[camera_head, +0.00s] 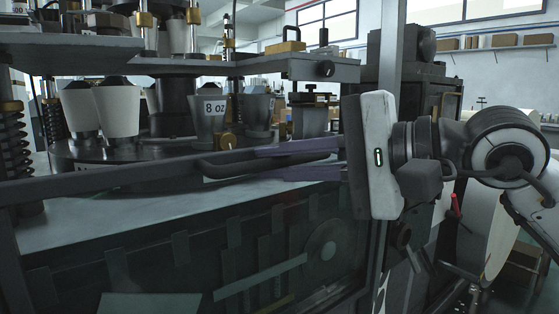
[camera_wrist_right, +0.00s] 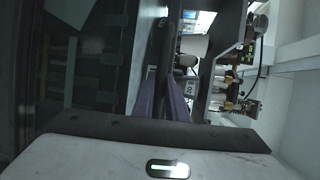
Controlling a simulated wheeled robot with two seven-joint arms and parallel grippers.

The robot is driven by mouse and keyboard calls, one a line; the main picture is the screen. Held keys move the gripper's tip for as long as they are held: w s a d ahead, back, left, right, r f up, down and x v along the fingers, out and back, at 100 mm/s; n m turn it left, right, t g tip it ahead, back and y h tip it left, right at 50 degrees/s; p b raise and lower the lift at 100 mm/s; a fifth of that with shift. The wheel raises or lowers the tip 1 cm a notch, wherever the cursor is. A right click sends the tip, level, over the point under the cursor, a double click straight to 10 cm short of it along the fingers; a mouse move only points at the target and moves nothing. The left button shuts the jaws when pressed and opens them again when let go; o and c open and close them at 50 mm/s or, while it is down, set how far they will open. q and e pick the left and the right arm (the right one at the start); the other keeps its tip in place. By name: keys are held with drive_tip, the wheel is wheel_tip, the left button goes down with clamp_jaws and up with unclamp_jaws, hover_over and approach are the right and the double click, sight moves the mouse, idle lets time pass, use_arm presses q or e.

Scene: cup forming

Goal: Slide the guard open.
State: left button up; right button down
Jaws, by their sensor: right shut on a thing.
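The guard shows as a dark top rail (camera_head: 95,181) slanting across the front of the cup machine. A dark bar handle (camera_head: 213,168) sits along this rail. My right gripper (camera_head: 264,162) comes in from the right, with its two purple fingers above and below the handle, shut on it. In the right wrist view, the purple fingers (camera_wrist_right: 163,98) stand on either side of the dark handle bar (camera_wrist_right: 163,45). The fingers and the gripper body hide part of the handle and rail. My left gripper is not in view.
Behind the rail, white paper cups (camera_head: 117,112) and a metal cup mould marked 8 OZ (camera_head: 208,112) stand on a round turntable. A grey upright post (camera_head: 391,45) stands by my right gripper's body. Dark cabinets stand behind my right arm.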

drive_tip(key=c, duration=1.8)
unclamp_jaws()
drive_tip(key=shift+o, duration=0.2)
drive_tip(key=shift+d+r, duration=0.1)
drive_tip(key=v, duration=1)
drive_tip(key=shift+p, duration=0.3)
drive_tip(key=shift+s, duration=0.1)
